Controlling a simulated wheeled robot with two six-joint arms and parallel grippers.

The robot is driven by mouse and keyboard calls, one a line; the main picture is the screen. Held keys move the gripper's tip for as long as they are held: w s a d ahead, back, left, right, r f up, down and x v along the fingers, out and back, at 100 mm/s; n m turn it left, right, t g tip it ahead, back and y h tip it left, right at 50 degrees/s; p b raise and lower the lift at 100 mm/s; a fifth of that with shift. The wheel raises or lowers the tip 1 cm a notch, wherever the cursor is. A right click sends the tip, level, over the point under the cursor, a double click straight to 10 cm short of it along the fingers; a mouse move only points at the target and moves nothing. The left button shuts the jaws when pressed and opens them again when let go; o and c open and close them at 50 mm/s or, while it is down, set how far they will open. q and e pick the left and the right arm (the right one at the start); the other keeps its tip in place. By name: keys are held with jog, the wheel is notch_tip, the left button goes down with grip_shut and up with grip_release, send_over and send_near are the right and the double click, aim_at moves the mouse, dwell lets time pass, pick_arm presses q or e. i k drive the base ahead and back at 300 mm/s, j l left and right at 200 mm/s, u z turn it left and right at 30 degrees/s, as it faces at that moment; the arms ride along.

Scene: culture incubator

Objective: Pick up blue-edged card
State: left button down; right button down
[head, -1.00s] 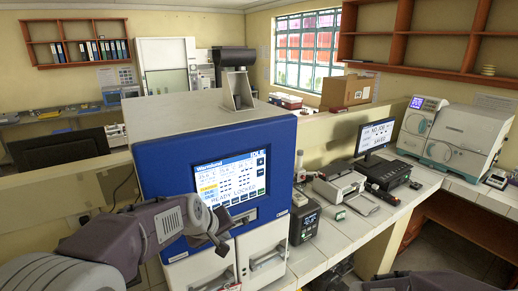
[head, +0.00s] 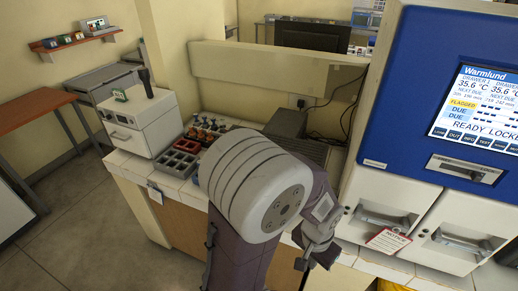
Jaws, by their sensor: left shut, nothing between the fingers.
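I cannot pick out a blue-edged card for certain. A small pale tag (head: 155,192) hangs at the front edge of the counter on the left, its edge colour too small to tell. A red-edged notice card (head: 388,241) hangs at a drawer handle of the blue-and-white incubator (head: 408,120). My left gripper (head: 306,258) is shut and empty, in front of the counter, left of the notice card and apart from it. My left arm hides part of the counter. My right gripper is not in view.
A white box-shaped device (head: 140,122) stands at the counter's left end, with a green-edged item (head: 121,96) on top. A dark compartmented rack (head: 178,160) and several small bottles (head: 207,128) sit beside it. The floor (head: 90,220) at the left is open.

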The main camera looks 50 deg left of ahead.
aim_at(154, 193)
jog(key=u, duration=2.8)
jog(key=i+j+z, duration=0.2)
jog(key=i+z, duration=0.2)
jog(key=i+j+z, duration=0.25)
jog(key=z, duration=0.15)
jog(key=i+j+z, duration=0.4)
jog(key=k, duration=0.05)
